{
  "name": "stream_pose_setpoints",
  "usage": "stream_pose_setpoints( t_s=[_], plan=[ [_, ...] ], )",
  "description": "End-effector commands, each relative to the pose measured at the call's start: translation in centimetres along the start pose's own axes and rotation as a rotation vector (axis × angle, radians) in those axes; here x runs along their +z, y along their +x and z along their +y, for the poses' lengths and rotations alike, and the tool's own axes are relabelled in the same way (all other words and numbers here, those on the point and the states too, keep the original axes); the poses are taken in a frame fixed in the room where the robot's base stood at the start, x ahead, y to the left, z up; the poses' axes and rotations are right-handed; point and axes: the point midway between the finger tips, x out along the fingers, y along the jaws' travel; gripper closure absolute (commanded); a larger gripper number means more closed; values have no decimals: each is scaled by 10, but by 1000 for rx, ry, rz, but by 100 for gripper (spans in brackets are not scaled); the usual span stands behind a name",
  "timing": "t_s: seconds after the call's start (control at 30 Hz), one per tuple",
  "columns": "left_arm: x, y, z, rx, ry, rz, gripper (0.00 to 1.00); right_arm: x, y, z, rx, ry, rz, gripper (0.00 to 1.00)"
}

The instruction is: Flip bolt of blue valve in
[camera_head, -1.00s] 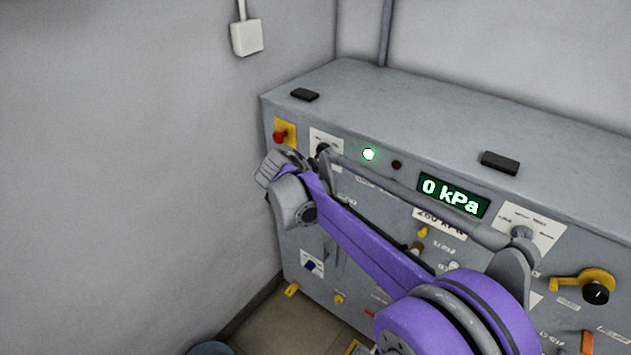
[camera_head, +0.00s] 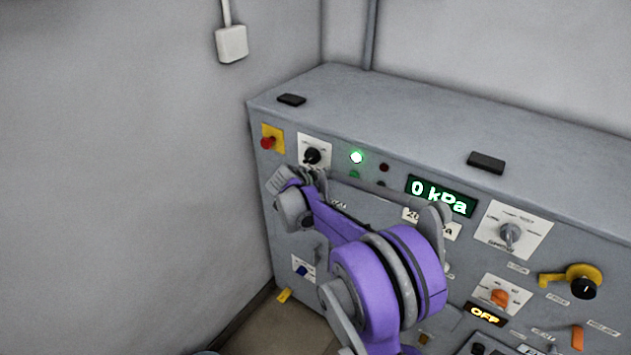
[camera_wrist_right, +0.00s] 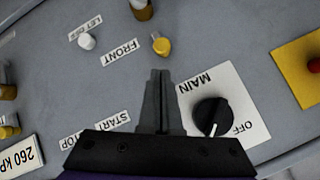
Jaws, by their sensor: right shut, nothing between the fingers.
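A small blue knob (camera_head: 302,270) on a white plate sits low at the left end of the grey panel in the head view; I take it for the blue valve. Its bolt is too small to make out. My right gripper (camera_wrist_right: 160,76) is shut and empty in the right wrist view, its tips close to a yellow knob (camera_wrist_right: 161,44) beside the FRONT label. In the head view my purple right arm crosses the panel's left part, with its wrist above the blue knob and apart from it. The blue knob is not in the wrist view. My left gripper is not in view.
The black MAIN knob (camera_head: 312,156) is close to my right wrist and also shows in the wrist view (camera_wrist_right: 212,116). A red button (camera_head: 267,143) is left of it. The display (camera_head: 441,196) reads 0 kPa. A wall (camera_head: 120,180) bounds the left side.

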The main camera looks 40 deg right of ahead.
Motion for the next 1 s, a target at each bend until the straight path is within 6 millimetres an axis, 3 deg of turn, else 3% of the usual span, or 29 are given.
stream_pose_setpoints(
  t_s=[0.2,0.57,0.83,1.0],
  plan=[
    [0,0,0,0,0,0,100,12,12,0,1,0,0,100],
    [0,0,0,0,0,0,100,13,13,0,1,0,0,100],
    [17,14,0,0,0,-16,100,35,35,18,2,-2,0,100],
    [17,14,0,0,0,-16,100,36,36,18,1,1,-1,100]
  ],
)
